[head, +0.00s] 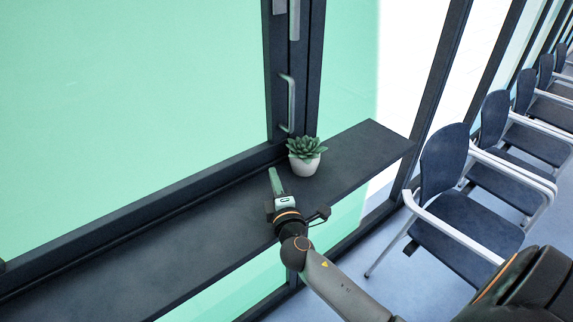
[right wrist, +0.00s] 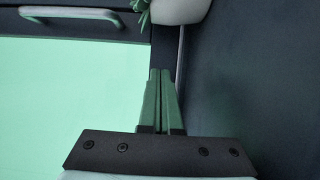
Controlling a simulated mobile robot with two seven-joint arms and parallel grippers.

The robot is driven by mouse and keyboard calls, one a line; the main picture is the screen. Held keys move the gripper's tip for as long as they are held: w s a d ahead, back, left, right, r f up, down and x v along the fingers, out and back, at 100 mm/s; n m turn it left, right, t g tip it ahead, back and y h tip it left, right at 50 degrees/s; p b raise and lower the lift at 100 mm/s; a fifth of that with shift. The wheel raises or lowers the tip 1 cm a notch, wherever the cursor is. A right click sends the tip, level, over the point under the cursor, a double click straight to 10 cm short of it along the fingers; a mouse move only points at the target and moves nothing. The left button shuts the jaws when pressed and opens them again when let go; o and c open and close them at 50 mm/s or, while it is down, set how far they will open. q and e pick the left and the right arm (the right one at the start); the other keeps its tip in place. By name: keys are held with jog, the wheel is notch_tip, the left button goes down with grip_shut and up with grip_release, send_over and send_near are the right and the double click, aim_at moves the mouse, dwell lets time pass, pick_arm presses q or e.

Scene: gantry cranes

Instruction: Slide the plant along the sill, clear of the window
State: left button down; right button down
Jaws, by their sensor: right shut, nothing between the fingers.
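The plant (head: 305,156), a green succulent in a small white pot, stands upright on the dark sill (head: 190,232), in front of the window's upright frame and below its handle (head: 287,103). My right gripper (head: 275,181) is shut and empty just above or on the sill, to the left of the pot and apart from it. In the right wrist view the shut fingers (right wrist: 162,88) point toward the white pot (right wrist: 180,10), which is cut off at the top edge with a few leaves. My left gripper is not in view.
The sill is bare to the right of the plant, up to its end (head: 398,143), and bare to the left. A row of dark chairs (head: 452,190) with pale armrests stands on the right. The green-tinted window pane (head: 120,90) fills the left.

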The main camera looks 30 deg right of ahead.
aim_at(304, 155)
jog(key=shift+x, duration=0.95)
jog(key=d+p, duration=0.1)
jog(key=d, duration=0.2)
jog(key=shift+s+d, duration=0.15)
jog(key=shift+d, duration=0.35)
